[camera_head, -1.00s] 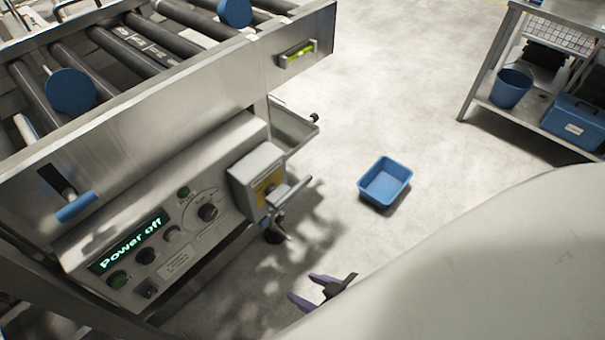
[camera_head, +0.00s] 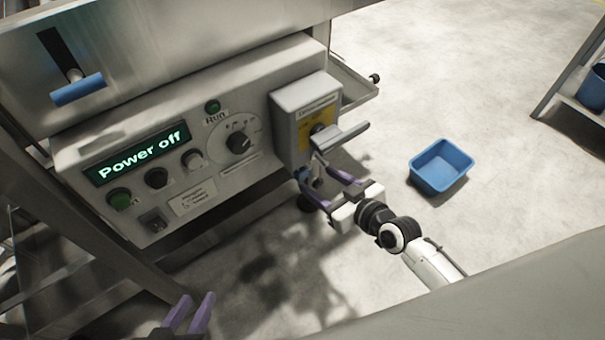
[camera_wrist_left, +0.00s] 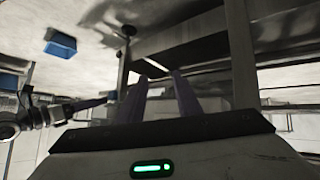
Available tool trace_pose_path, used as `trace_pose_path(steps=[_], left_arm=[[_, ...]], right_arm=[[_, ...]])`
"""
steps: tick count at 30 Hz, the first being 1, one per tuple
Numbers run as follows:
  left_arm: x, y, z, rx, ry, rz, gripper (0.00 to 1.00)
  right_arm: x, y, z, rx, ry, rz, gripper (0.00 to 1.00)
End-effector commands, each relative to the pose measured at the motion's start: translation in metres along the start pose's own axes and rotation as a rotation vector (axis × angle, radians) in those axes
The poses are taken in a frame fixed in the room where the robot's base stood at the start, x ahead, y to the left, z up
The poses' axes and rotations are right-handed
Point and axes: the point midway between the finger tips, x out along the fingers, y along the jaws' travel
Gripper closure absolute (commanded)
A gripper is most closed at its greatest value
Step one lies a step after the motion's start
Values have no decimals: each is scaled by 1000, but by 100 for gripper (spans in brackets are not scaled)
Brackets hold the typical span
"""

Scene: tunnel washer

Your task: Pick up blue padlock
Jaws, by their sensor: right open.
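A small blue thing (camera_head: 303,175), which looks like the blue padlock, shows under the grey switch box (camera_head: 292,122) with the yellow plate and lever. It is small and partly covered by a finger, so I cannot tell how it hangs. My right gripper (camera_head: 316,178) is open, its purple fingers just below the box and close around or beside the blue thing. I see no grip on it. My left gripper (camera_head: 190,312) is open and empty at the bottom edge, well away from the box. Its fingers show apart in the left wrist view (camera_wrist_left: 163,95).
The control panel (camera_head: 185,160) reads "Power off" and has several knobs and buttons. A blue-handled lever (camera_head: 78,90) is above it. A blue tub (camera_head: 441,167) sits on the floor at right. A metal frame leg (camera_head: 90,215) stands at left. The floor between is clear.

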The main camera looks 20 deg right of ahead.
Motion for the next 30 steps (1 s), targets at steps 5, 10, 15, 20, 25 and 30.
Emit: trace_pose_path(steps=[5,10,15,20,25,30], left_arm=[[4,0,6,-5,-5,3,69],[15,5,1,9,-22,24,69],[19,7,4,14,-46,35,69],[18,8,4,14,-49,35,69],[18,7,5,14,-50,35,69],[18,7,5,13,-50,35,69]], right_arm=[[16,0,1,1,2,0,44],[42,-1,1,4,2,-1,44],[56,0,1,1,0,-1,44],[57,0,0,0,-1,-1,44],[57,0,0,0,-1,-1,61],[57,0,0,0,-1,0,89]])
